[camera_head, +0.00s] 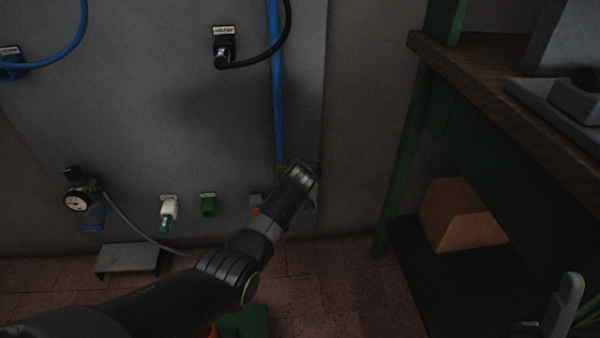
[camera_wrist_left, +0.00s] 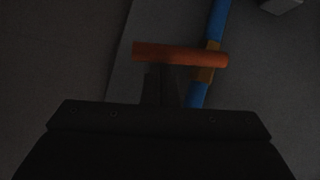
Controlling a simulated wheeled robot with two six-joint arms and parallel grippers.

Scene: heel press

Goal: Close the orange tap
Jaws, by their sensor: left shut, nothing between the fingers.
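The orange tap handle (camera_wrist_left: 175,54) is a bar lying crosswise to the blue pipe (camera_wrist_left: 217,20) in the left wrist view, with a brass-coloured valve body (camera_wrist_left: 206,74) at its right end. My left gripper (camera_wrist_left: 162,72) is shut and empty, its dark fingertips right at the handle's lower edge; I cannot tell if they touch. In the head view my left wrist hides the handle at the foot of the blue pipe (camera_head: 277,90); a bit of yellow fitting (camera_head: 281,168) shows. A grey part at the lower right seems to be my right gripper (camera_head: 548,308); its opening is unclear.
The grey wall panel carries a gauge (camera_head: 76,202), a white fitting (camera_head: 168,212), a green fitting (camera_head: 208,205) and an orange fitting (camera_head: 256,210). A workbench (camera_head: 480,85) stands at the right, with a cardboard box (camera_head: 460,215) on its lower shelf.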

